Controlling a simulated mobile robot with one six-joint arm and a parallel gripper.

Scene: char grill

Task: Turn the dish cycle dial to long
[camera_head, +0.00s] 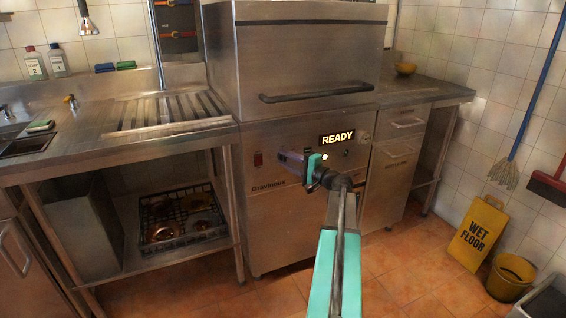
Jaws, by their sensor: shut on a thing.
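The steel dishwasher (285,215) stands in the middle with its hood down. Its front panel carries a lit READY display (337,138). My gripper (287,157) comes in from the right on my turquoise arm, with its fingers against the panel left of and below the display. It is shut on the dish cycle dial, which the fingers hide. I cannot read the dial's setting or its markings.
A red switch (258,159) sits on the panel left of my gripper. A steel counter (160,140) with a rack below is at left. A yellow wet floor sign (477,232) and bucket (511,277) stand at right. The tiled floor in front is clear.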

